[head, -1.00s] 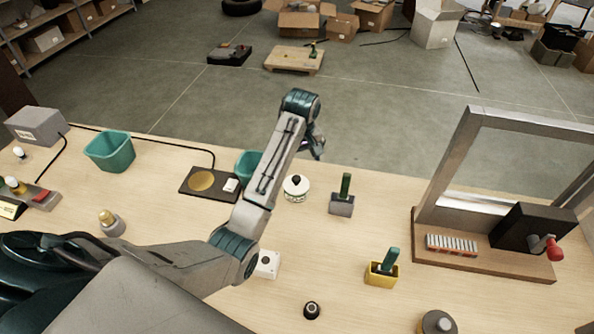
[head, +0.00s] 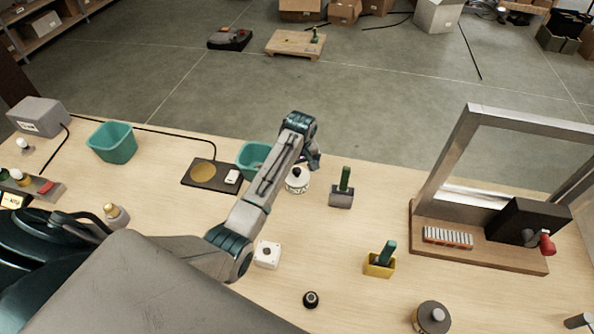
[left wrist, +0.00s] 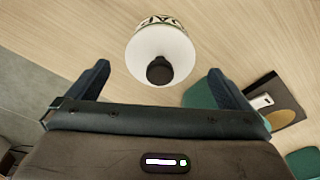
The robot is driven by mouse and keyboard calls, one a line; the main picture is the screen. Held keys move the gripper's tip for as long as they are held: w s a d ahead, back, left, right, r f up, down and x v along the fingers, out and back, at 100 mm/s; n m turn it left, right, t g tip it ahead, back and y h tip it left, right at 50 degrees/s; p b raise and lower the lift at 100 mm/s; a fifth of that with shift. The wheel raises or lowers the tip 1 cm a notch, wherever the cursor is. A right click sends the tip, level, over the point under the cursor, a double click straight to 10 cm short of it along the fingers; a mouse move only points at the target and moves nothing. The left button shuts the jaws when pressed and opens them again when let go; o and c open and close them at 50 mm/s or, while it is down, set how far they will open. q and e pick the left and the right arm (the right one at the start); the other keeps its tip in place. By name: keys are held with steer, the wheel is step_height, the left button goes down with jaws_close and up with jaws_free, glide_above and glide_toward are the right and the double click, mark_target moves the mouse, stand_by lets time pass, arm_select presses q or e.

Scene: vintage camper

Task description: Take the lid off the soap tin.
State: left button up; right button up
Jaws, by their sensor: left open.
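The soap tin (head: 297,186) is a small round white tin with dark patterning on its side, standing upright on the wooden table. Its white lid (left wrist: 146,55) with a black knob (left wrist: 159,71) is on it, and the left wrist view shows it from above. My left gripper (head: 312,160) is over the tin, at its far side in the head view. In the left wrist view my left gripper (left wrist: 165,90) is open, with its fingers apart on either side of the lid's knob and nothing between them. My right gripper is out of view.
A teal bin (head: 253,160) stands just left of the tin, partly behind my arm. A grey block with a green handle (head: 342,193) stands close on the right. A dark plate with a gold disc (head: 203,173) lies further left. A framed stand (head: 480,262) is at the right.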

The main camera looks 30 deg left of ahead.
arm_select(q)
steer(key=shift+f, duration=0.4)
steer(key=shift+a+f, duration=0.1)
steer(key=shift+f, duration=0.3)
steer(key=c, duration=1.1)
steer(key=shift+o, duration=0.2)
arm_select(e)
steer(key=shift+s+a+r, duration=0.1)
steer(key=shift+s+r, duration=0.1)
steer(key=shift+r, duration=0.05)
